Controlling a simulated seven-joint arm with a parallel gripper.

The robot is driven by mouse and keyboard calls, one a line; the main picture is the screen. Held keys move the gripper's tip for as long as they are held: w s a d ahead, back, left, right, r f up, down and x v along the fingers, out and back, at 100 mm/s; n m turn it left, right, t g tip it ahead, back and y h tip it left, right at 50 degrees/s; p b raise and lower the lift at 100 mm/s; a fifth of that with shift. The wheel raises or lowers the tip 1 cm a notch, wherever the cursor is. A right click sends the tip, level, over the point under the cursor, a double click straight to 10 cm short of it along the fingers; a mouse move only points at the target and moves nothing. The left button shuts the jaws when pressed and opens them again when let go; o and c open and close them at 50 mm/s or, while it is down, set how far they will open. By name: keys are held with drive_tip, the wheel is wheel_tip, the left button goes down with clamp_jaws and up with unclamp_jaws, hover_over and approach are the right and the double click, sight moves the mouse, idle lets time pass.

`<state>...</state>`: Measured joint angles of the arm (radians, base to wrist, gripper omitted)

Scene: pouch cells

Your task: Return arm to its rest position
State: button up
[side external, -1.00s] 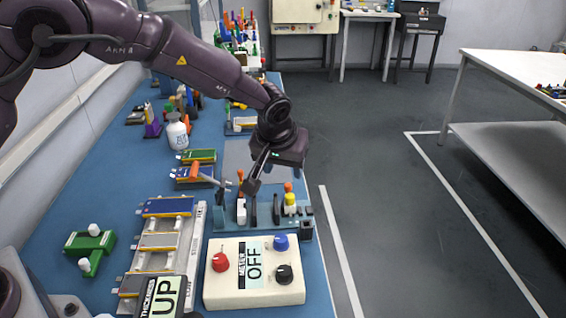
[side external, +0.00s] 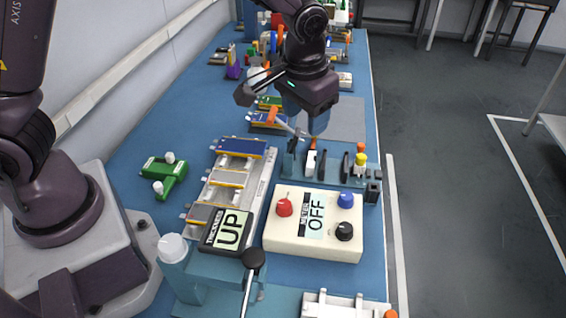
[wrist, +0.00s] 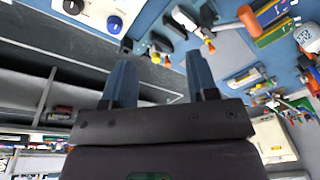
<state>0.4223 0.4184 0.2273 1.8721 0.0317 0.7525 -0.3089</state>
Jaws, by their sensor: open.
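My gripper (side external: 305,118) hangs in the air above the far half of the blue bench in the side view, near the tool rack. Its two blue-grey fingers are apart with nothing between them, as the wrist view also shows (wrist: 160,80). In the side view a tool rack (side external: 338,182) with several upright tools stands below and nearer the camera. The cream meter box (side external: 275,240) reads OFF. A dark thickness gauge (side external: 210,236) beside it reads UP. A pale tray (side external: 251,194) holds several pouch cells, including a blue-topped one (side external: 241,147).
A green clamp-like piece (side external: 164,177) lies left of the tray. Teal fixtures (side external: 188,278) and a white part (side external: 340,303) occupy the near end. Several bottles and tools crowd the far bench.

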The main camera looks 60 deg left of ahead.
drive_tip(key=s+a+r+t, duration=0.2)
drive_tip(key=s+a+r, duration=0.1)
drive_tip(key=s+r, duration=0.4)
drive_tip(key=s+a+r+t+h, duration=0.1)
drive_tip(key=s+a+r, duration=0.3)
drive_tip(key=s, duration=0.9)
drive_tip(key=shift+s+a+r+m+t, duration=0.35)
drive_tip(key=shift+r+t, duration=0.25)
drive_tip(key=shift+r, duration=0.95)
